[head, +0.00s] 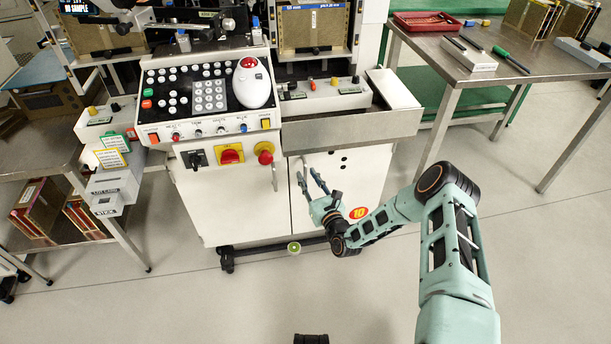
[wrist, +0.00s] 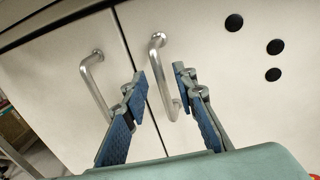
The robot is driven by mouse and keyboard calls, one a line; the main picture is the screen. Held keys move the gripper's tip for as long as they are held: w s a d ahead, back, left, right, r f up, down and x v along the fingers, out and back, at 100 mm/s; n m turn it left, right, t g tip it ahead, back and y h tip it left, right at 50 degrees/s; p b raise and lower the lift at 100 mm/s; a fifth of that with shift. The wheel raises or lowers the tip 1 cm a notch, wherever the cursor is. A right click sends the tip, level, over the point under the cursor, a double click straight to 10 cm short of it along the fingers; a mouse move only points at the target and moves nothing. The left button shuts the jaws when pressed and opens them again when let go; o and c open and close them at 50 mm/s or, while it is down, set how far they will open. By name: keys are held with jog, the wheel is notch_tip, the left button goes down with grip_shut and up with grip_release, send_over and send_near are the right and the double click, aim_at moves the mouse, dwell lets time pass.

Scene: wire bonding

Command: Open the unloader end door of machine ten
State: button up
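Machine ten's white cabinet has two doors side by side below the control panel. In the wrist view the left door's handle (wrist: 93,90) and the right door's handle (wrist: 158,72) are upright metal bars. My gripper (head: 308,172) is in front of the right door. In the wrist view my gripper (wrist: 160,80) is open, with the right handle between its blue-padded fingers in the picture. I cannot tell whether the fingers touch it.
The control panel (head: 205,92) and a metal shelf (head: 350,126) jut out above the doors. A steel table (head: 520,65) stands at the right and a side bench (head: 40,150) at the left. The floor (head: 200,300) in front of the cabinet is clear. Black holes (wrist: 234,22) mark the right door.

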jog(key=shift+x, duration=1.25)
grip_shut()
